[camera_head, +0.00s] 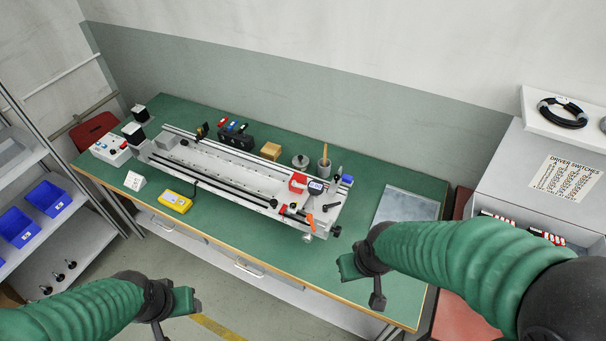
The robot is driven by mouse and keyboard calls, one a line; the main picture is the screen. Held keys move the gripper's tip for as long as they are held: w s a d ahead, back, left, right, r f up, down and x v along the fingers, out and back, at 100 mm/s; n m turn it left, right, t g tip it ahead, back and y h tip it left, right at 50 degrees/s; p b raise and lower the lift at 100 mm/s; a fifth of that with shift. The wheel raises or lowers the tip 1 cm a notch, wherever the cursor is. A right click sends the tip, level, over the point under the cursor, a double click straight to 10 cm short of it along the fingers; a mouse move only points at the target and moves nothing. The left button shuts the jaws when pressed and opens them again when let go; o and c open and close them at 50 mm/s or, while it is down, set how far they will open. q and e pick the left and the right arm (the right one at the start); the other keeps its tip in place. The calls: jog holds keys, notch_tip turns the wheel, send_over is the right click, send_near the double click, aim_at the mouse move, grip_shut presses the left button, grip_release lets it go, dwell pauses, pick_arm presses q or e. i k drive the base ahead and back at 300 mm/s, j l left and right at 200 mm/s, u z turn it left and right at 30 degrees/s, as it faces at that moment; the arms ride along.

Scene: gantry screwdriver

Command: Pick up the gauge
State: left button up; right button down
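A small gauge-like device with a dark blue face (315,186) sits at the right end of the long silver gantry rail (225,172) on the green table. It is beside a red block (297,183) and is too small to read. A yellow handheld meter (175,201) lies on the table in front of the rail; I cannot tell for certain which of the two is the gauge. My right gripper (363,284) is open and empty over the table's front right part, apart from both. My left gripper (176,315) is open and empty, low in front of the table.
A grey plate (406,207) lies at the table's right end. An orange-handled tool (310,221) is at the rail's front right. A white control box (110,149) stands at the left end. Shelves with blue bins (47,197) are left; a grey cabinet (508,165) is right.

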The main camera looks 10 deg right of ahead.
aim_at(298, 183)
jog(key=i+u, duration=0.4)
jog(key=i+l+u, duration=0.25)
jog(key=u, duration=0.15)
jog(key=i, duration=0.1)
